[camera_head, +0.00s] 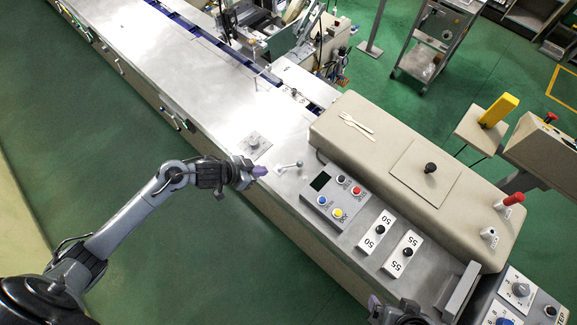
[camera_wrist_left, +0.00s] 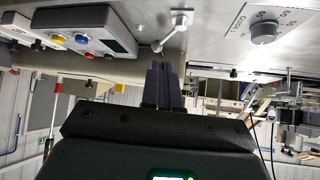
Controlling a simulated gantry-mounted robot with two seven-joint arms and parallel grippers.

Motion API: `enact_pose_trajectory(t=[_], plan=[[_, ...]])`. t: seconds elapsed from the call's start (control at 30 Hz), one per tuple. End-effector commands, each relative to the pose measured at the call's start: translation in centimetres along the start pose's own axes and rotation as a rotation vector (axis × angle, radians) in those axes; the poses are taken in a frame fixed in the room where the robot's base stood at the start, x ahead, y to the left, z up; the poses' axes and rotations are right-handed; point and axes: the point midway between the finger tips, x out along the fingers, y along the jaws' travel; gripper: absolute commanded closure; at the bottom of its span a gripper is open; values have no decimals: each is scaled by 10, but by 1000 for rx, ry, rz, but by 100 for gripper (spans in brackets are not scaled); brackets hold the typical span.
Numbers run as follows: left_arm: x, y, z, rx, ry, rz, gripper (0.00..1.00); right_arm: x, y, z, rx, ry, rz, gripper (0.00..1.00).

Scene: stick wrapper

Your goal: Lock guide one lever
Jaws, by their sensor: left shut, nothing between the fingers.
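In the left wrist view the closed fingers (camera_wrist_left: 164,66) point toward the lever's knob end; contact cannot be told. My right gripper (camera_head: 376,303) is partly cut off at the bottom edge.
A numbered dial (camera_head: 254,141) sits behind the left gripper. A panel (camera_head: 337,197) with several coloured buttons stands right of the lever, beside the large beige housing (camera_head: 390,135). Another thin lever (camera_head: 262,75) stands farther up the line. The counter between dial and lever is clear.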

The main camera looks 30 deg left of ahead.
Motion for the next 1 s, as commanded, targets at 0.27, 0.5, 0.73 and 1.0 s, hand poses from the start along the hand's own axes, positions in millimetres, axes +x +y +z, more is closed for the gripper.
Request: enact_pose_trajectory(t=[0.27, 0.5, 0.73, 1.0], plan=[[0, 1, 0, -1, 0, 0, 100, 0, 0, 0, 2, 0, -2, 0], [16, 0, -1, -5, 2, 0, 100, 0, 0, 0, 2, -1, -1, 0], [54, 1, -1, -4, 1, 1, 100, -1, 1, 1, -3, -2, 2, 0], [102, 1, -1, -4, 1, 1, 100, -1, 2, 1, -6, -2, 6, 0]])
